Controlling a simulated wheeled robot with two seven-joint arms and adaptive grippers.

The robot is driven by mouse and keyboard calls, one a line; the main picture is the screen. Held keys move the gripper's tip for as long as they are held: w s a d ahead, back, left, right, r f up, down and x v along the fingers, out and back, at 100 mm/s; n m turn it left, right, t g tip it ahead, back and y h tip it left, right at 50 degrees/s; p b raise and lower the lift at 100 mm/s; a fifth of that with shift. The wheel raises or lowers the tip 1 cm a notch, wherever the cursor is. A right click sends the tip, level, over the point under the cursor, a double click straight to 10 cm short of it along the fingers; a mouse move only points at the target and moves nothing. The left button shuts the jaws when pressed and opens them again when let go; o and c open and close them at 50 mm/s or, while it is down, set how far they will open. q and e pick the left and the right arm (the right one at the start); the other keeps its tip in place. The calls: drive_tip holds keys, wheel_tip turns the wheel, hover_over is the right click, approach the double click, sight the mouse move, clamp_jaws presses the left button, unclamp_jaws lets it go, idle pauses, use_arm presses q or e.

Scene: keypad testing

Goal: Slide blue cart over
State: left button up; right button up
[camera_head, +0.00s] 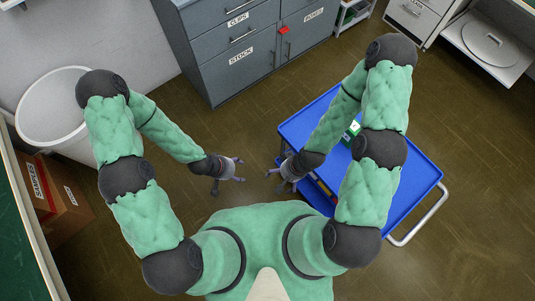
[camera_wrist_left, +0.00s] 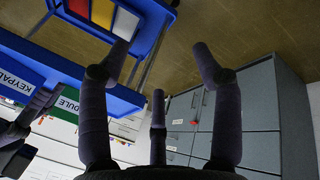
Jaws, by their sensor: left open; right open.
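The blue cart (camera_head: 408,185) stands to the right in the head view, with a pale metal push handle (camera_head: 425,215) at its lower right. My right arm covers part of its top. In the left wrist view the cart's blue shelf edge (camera_wrist_left: 98,97) shows at the upper left. My left gripper (camera_head: 236,170) is open and empty, left of the cart and apart from it; its spread fingers also show in the left wrist view (camera_wrist_left: 158,85). My right gripper (camera_head: 273,173) is open beside the cart's left edge. I cannot tell whether it touches the cart.
A grey cabinet (camera_head: 240,75) labelled CLIPS and STOCK stands at the back. A white bin (camera_head: 50,105) and cardboard boxes (camera_head: 70,215) are at the left. A white unit (camera_head: 490,45) is at the upper right. Brown floor (camera_head: 465,150) is clear right of the cart.

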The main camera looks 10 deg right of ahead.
use_arm(q)
drive_tip(key=w+d+f+m+t+h+b, duration=0.1)
drive_tip(key=w+d+f+m+b, duration=0.25)
drive_tip(key=w+f, duration=0.2)
drive_tip(key=w+d+f+m+h+b, duration=0.1)
drive_tip(key=w+d+f+m+b, duration=0.3)
drive_tip(key=f, duration=0.3)
drive_tip(key=m+h+b, duration=0.2)
drive_tip(key=m+b, duration=0.1)
drive_tip(key=m, duration=0.4)
approach(281, 153)
drive_tip(key=shift+a+r, duration=0.2)
drive_tip(key=shift+r, duration=0.15)
drive_tip(key=b+x, duration=0.4)
drive_tip(key=x, duration=0.5)
drive_tip(key=shift+d+f, duration=0.2)
drive_tip(key=shift+f, duration=0.1)
drive_tip(key=shift+w+d+f+b, duration=0.15)
drive_tip(key=shift+d+f+b, duration=0.2)
drive_tip(key=shift+d+b, duration=0.1)
clamp_jaws()
